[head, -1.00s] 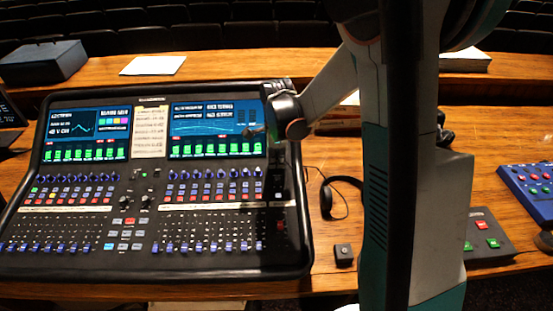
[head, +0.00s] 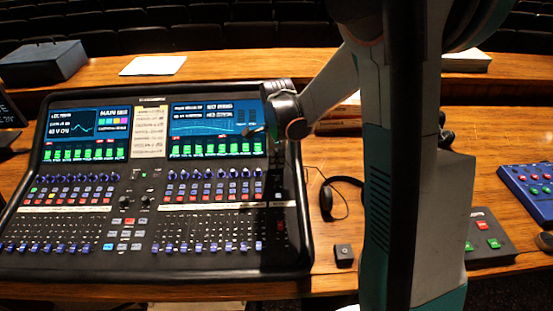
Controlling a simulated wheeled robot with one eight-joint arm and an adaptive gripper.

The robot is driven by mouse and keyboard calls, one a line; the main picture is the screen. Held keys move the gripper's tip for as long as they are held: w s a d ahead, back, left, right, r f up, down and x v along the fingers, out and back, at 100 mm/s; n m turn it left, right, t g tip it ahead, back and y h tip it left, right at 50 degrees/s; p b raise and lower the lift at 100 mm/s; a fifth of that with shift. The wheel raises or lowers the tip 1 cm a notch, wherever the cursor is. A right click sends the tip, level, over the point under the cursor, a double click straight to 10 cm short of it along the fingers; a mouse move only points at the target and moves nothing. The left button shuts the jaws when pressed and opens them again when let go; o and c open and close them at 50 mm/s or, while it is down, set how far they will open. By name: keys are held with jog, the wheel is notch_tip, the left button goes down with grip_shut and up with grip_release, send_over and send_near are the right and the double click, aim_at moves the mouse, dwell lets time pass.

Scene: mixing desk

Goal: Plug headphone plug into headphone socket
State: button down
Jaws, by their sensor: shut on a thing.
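My gripper (head: 257,132) is above the upper right of the mixing desk, in front of the right screen. It is shut, and its fingertips are small and dark here; the headphone plug between them is too small to make out. Black headphones (head: 343,197) lie on the wooden table just right of the desk, partly hidden behind my arm. A thin dark cable shows near them. I cannot make out the headphone socket.
The mixing desk (head: 145,283) fills the left, with two lit screens and rows of knobs and faders. A button box (head: 488,250) and a blue box (head: 530,190) are at the right. A dark case (head: 43,62) and white paper (head: 153,65) lie on the back ledge.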

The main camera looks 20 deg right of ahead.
jog(key=shift+w+f+b, duration=0.1)
jog(key=shift+f+b, duration=0.4)
jog(key=shift+f, duration=0.05)
jog(key=c, duration=1.6)
grip_release()
notch_tip(320, 180, up, 12)
jog(key=s, duration=0.1)
jog(key=shift+a, duration=0.2)
jog(key=shift+s, duration=0.1)
